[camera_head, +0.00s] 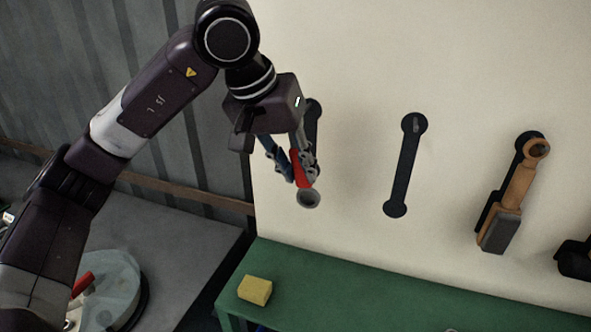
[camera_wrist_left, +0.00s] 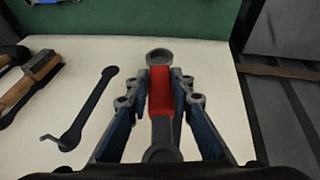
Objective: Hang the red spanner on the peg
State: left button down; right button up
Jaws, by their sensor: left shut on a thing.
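My left gripper (camera_head: 296,160) is shut on the red spanner (camera_head: 302,172), in front of the pale wall board. The spanner has a red middle and grey ring ends; one ring end points down. In the left wrist view the red spanner (camera_wrist_left: 160,95) lies between the fingers of my left gripper (camera_wrist_left: 160,88). A dark spanner-shaped outline (camera_head: 405,165) on the board, to the right of the gripper, has a small peg (camera_head: 416,125) at its top. The peg also shows in the left wrist view (camera_wrist_left: 50,141). Another dark outline (camera_head: 314,110) is partly hidden behind the gripper. My right gripper is not in view.
An orange-handled brush (camera_head: 518,185) hangs on the board at the right, with a dark tool (camera_head: 574,258) beyond it. A green bench (camera_head: 350,285) below carries a yellow block (camera_head: 255,290). A grey table (camera_head: 170,245) is at the left. The board between outline and brush is clear.

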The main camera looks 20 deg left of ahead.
pick_arm(q)
jog(key=w+f+p, duration=0.1)
jog(key=w+p, duration=0.1)
jog(key=w, duration=0.6)
jog(key=shift+w+f, duration=0.2)
jog(key=shift+f, duration=0.15)
dwell(0.5)
jog(key=shift+d, duration=0.1)
dwell(0.4)
jog(key=c, duration=1.6)
grip_release()
